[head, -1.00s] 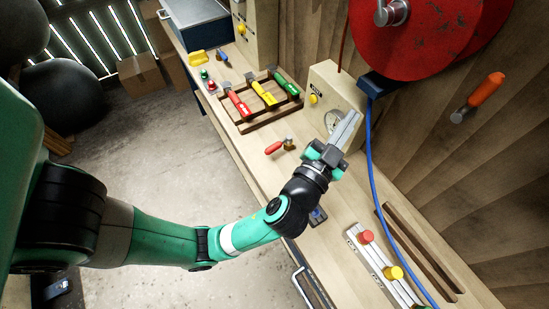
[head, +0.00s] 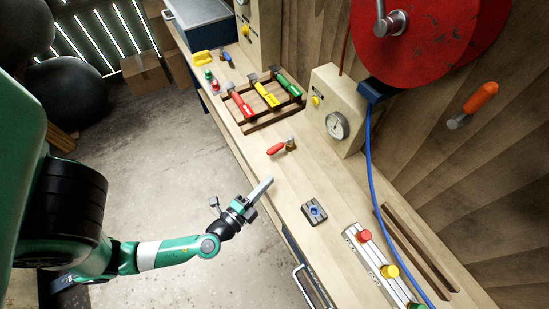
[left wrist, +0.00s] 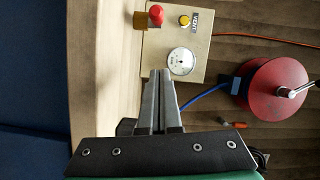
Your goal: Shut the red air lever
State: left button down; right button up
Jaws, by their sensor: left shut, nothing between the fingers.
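The red air lever (head: 276,149) has a red grip reaching left from a small brass valve (head: 290,144) on the wooden bench. In the left wrist view a red rounded end (left wrist: 156,14) shows at the top beside a brass piece (left wrist: 140,20), probably the same lever. My left gripper (head: 268,183) is near the bench's front edge, below the lever in the head view and clear of it. Its fingers (left wrist: 161,73) are together and empty, pointing towards the gauge box. My right gripper is not in view.
The beige gauge box (head: 333,95) stands behind the lever. A rack (head: 244,129) with red, yellow and green tools lies beyond it. A small dark block (head: 314,211) and a rail with coloured knobs (head: 365,237) sit at right. A blue hose (head: 369,170) hangs from the red reel (head: 405,45).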

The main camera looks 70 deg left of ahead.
aim_at(280, 146)
pick_arm(q)
jog(key=x, duration=0.7)
jog(key=shift+a+r+p, duration=0.1)
jog(key=shift+r+p, duration=0.05)
jog(key=shift+p, duration=0.2)
jog(key=a+b, duration=0.1)
jog(key=a+f+b, duration=0.1)
jog(key=a, duration=0.1)
jog(key=shift+s+f, duration=0.1)
jog(key=shift+s, duration=0.15)
jog(key=shift+s+a, duration=0.1)
jog(key=shift+a, duration=0.4)
